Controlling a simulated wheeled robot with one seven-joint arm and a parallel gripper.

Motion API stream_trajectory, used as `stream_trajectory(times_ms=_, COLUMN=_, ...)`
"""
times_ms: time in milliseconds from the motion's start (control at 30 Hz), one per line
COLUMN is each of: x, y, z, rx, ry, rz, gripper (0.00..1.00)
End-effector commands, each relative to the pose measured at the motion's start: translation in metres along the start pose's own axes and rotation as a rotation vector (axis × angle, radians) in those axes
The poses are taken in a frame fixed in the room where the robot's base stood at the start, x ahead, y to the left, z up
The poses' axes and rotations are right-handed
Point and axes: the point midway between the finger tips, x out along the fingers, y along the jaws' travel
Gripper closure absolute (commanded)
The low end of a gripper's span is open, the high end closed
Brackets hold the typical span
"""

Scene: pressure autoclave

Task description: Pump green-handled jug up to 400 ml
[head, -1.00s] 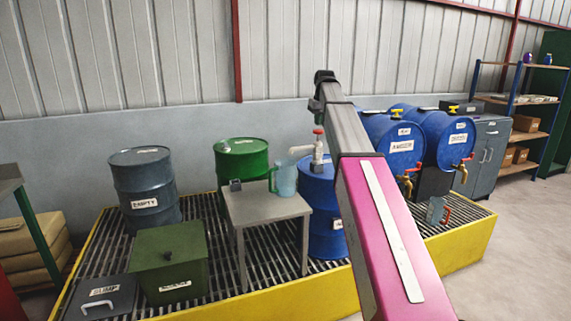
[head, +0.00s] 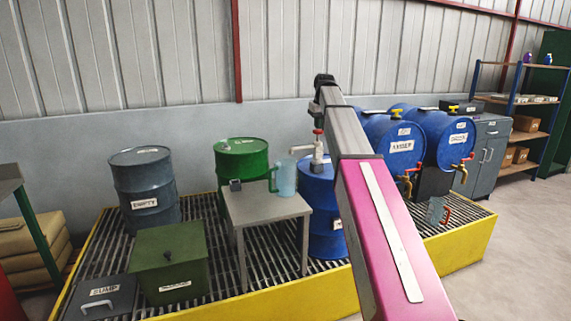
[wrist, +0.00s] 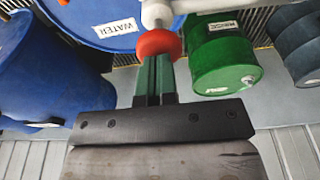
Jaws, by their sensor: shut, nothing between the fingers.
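The green-handled jug (head: 284,178) is a clear bluish vessel standing upright on a small grey table. The pump (head: 318,152) rises from the blue drum (head: 322,205), and its pale spout reaches left over the jug. Its red knob also shows in the wrist view (wrist: 157,43). My gripper (head: 317,122) is above the pump. In the wrist view its green fingers (wrist: 154,66) are together and empty, with their tips at the red knob; I cannot tell whether they touch it. The jug's level and marks are too small to read.
A green drum (head: 242,162) and a grey drum (head: 145,180) stand left on the yellow-edged grating. Two blue drums with taps lie at the right, a red-handled jug (head: 436,211) below them. A green box (head: 168,262) sits in front. The grey table (head: 262,208) has bare space.

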Motion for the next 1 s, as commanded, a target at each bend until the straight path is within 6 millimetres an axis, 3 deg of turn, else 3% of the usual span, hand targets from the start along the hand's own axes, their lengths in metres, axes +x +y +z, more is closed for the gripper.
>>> stream_trajectory(times_ms=1000, x=0.034, y=0.0, z=0.007, rx=0.0, ry=0.0, rz=0.0, gripper=1.0)
